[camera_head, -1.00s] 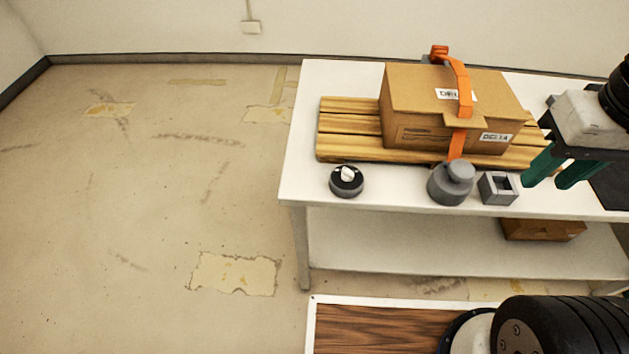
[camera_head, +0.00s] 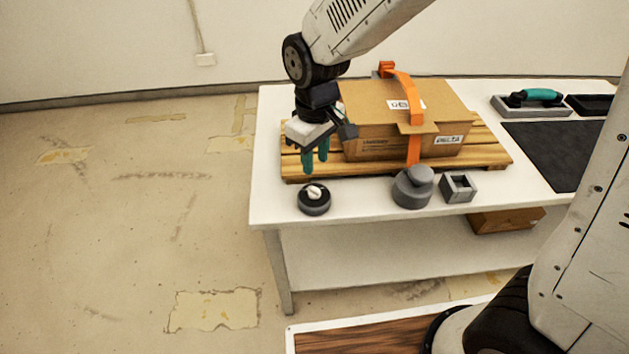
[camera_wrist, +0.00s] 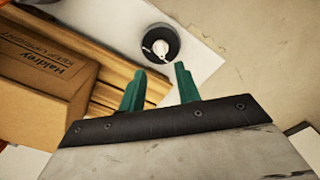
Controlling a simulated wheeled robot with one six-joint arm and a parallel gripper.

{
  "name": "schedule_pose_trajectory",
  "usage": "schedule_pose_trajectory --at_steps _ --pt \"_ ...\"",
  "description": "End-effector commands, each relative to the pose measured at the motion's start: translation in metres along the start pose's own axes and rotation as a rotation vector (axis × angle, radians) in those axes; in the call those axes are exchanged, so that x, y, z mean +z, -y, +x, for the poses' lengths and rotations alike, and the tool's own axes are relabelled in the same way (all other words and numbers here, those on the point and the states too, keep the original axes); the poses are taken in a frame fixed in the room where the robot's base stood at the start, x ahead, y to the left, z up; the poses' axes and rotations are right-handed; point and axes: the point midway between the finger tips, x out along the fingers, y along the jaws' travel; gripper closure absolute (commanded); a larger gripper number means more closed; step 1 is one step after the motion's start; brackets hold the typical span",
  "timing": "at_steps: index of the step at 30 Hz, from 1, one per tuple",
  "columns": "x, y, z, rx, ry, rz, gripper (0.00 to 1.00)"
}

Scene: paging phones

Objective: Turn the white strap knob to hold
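The white strap knob (camera_head: 314,191) sits on top of a round black base (camera_head: 314,205) near the front left of the white table. In the wrist view the knob (camera_wrist: 161,47) shows as a white bar with a small pointer on its black base, beyond my fingertips. My gripper (camera_head: 315,165) is above and slightly behind the knob, pointing down, with its green fingers apart and nothing between them. In the wrist view the two green fingers (camera_wrist: 160,72) are clearly spread. Any marking for hold is too small to read.
A cardboard box (camera_head: 370,125) with an orange strap (camera_head: 414,145) sits on a wooden pallet (camera_head: 300,165) close beside my gripper. A grey round knob piece (camera_head: 412,190) and a grey square block (camera_head: 458,187) stand to the right. The table left of the black base is clear.

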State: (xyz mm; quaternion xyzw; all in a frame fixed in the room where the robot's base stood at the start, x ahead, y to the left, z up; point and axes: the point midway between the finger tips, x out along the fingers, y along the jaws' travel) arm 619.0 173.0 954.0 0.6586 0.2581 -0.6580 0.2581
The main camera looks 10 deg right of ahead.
Motion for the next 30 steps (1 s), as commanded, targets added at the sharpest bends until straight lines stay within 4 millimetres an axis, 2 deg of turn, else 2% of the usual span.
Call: schedule_pose_trajectory --at_steps 15,26,27,30 --pt "-0.001 0.001 0.071 -0.001 0.004 -0.005 0.67" --pt "-0.002 0.001 0.079 0.000 0.001 -0.004 0.67" --pt "-0.002 0.001 0.079 0.000 0.001 -0.004 0.70" --pt "-0.002 0.001 0.079 0.000 0.001 -0.004 0.98"
